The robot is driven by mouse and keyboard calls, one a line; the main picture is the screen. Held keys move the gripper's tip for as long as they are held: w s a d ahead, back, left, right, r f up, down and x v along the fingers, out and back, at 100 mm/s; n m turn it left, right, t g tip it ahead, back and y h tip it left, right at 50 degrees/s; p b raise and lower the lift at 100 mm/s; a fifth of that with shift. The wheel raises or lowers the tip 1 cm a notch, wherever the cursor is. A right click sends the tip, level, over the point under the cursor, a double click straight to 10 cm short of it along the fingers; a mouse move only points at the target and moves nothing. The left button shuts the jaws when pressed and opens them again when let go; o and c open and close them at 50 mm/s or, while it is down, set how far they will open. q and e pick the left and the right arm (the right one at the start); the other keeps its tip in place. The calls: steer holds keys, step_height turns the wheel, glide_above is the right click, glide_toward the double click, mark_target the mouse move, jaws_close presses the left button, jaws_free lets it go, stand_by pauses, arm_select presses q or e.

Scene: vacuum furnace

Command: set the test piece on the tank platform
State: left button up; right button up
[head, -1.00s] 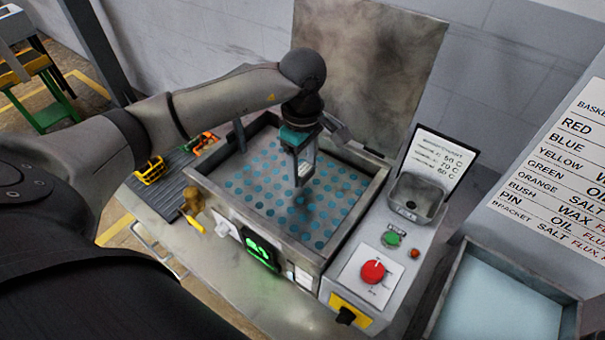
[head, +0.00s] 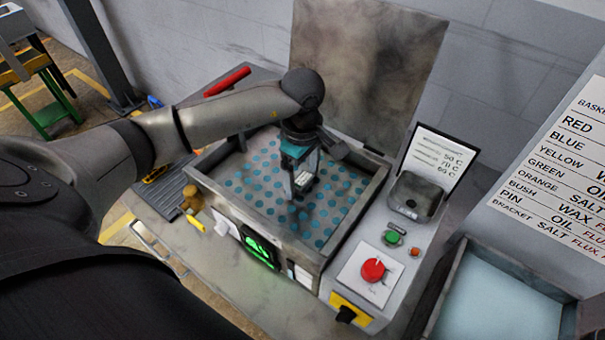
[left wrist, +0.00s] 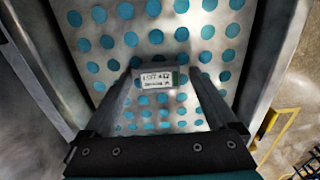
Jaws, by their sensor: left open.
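The tank platform (head: 262,190) is a pale plate with rows of blue holes inside the metal tank. My left gripper (head: 301,192) points down over the middle of it, fingers apart. The test piece (left wrist: 157,79) appears as a small metallic block with a white printed label. In the left wrist view it lies between the open fingers of my left gripper (left wrist: 165,82), over the perforated plate. In the head view it is a small pale shape (head: 303,179) partly hidden by the fingers. I cannot tell whether a finger touches it. My right gripper is out of view.
The tank walls (head: 352,212) surround the platform, with a raised lid (head: 360,70) behind. A liquid-filled tray (head: 500,300) is at lower right. A red handle (head: 227,82) shows behind my arm.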

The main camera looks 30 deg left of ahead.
mark_target(302, 180)
arm_select(q)
steer(key=shift+r, duration=0.1)
steer(key=shift+w+r, duration=0.1)
steer(key=shift+r, duration=0.25)
step_height(302, 180, up, 12)
steer(key=b, duration=0.1)
steer(key=shift+f, duration=0.25)
